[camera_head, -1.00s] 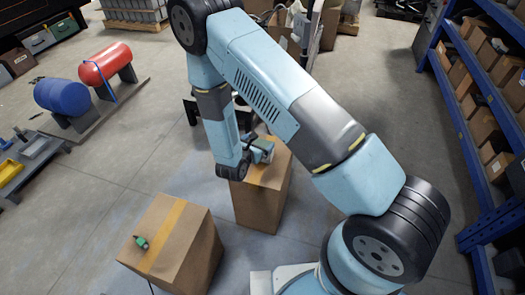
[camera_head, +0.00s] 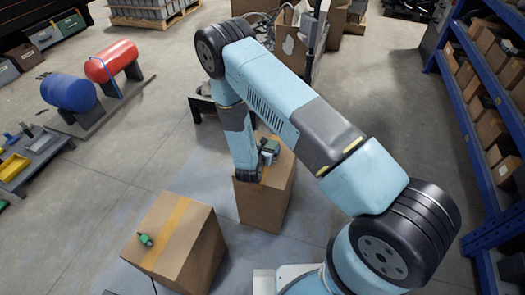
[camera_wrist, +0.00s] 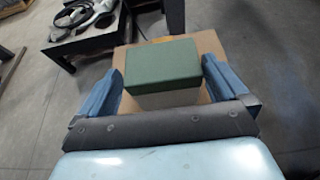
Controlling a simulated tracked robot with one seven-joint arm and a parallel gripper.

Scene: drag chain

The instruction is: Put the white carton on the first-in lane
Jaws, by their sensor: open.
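I cannot make out a white carton or a marked first-in lane. In the wrist view a block with a green top (camera_wrist: 162,63) and a pale grey-white front sits on a brown cardboard box (camera_wrist: 208,42). My gripper (camera_wrist: 162,68) is open, with one blue finger on each side of the block and a gap visible at each side. In the head view my gripper (camera_head: 268,152) is over the top of the right cardboard box (camera_head: 262,205), and my arm partly hides that box. The block is hard to make out there.
A second cardboard box (camera_head: 178,240) stands front left with a small green part (camera_head: 146,240) on top. A blue shelf rack (camera_head: 490,120) runs along the right. A red tank (camera_head: 111,62) and a blue tank (camera_head: 68,92) are at left. Open floor lies between.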

